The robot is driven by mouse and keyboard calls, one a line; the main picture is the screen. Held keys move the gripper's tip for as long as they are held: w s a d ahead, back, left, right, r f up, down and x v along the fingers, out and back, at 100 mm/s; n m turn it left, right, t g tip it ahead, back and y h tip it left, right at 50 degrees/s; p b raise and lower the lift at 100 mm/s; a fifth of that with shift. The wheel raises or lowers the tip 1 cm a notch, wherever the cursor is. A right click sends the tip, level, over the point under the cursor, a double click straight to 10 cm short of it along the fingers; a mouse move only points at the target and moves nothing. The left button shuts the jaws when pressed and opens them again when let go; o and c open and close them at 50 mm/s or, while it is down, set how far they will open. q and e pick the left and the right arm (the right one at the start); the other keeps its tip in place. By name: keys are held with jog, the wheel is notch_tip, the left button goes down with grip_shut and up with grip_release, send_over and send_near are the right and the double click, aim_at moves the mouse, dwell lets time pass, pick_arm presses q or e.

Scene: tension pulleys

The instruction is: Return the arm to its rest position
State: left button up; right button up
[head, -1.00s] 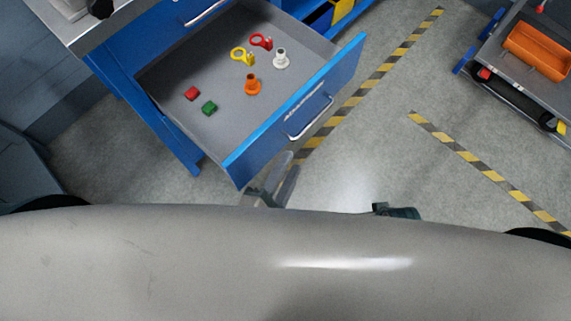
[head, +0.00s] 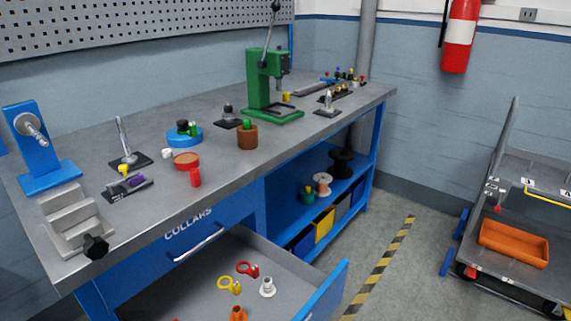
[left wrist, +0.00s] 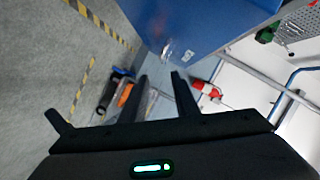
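Neither arm shows in the head view. In the left wrist view my left gripper (left wrist: 160,85) has its two dark fingers apart, with nothing between them. It hangs clear of the blue bench side (left wrist: 195,20), which shows beyond the fingertips. My right gripper is not in view.
The collars drawer (head: 325,293) stands open below the workbench (head: 225,183), holding rings and collars; its front part is cut off. A green press (head: 256,80) stands on the bench. A cart with an orange bin (head: 513,243) is at right. Floor between is clear.

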pick_arm(q)
jog(key=s+a+f+n+g+y+p, duration=0.1)
jog(key=a+f+n+g+p, duration=0.2)
jog(key=f, duration=0.7)
jog(key=s+a+f+n+g+y+p, duration=0.1)
jog(key=a+f+n+g+p, duration=0.2)
jog(key=a+f+n, duration=0.2)
jog(key=s+a+f+n+g+y+p, duration=0.1)
jog(key=a+f+n+g+y+p, duration=0.1)
jog(key=a+f+n, duration=0.3)
jog(key=a+f+g+p, duration=0.1)
jog(key=a+f, duration=0.3)
jog(key=f, duration=0.7)
jog(key=shift+s+f+p, duration=0.3)
jog(key=shift+f+p, duration=0.05)
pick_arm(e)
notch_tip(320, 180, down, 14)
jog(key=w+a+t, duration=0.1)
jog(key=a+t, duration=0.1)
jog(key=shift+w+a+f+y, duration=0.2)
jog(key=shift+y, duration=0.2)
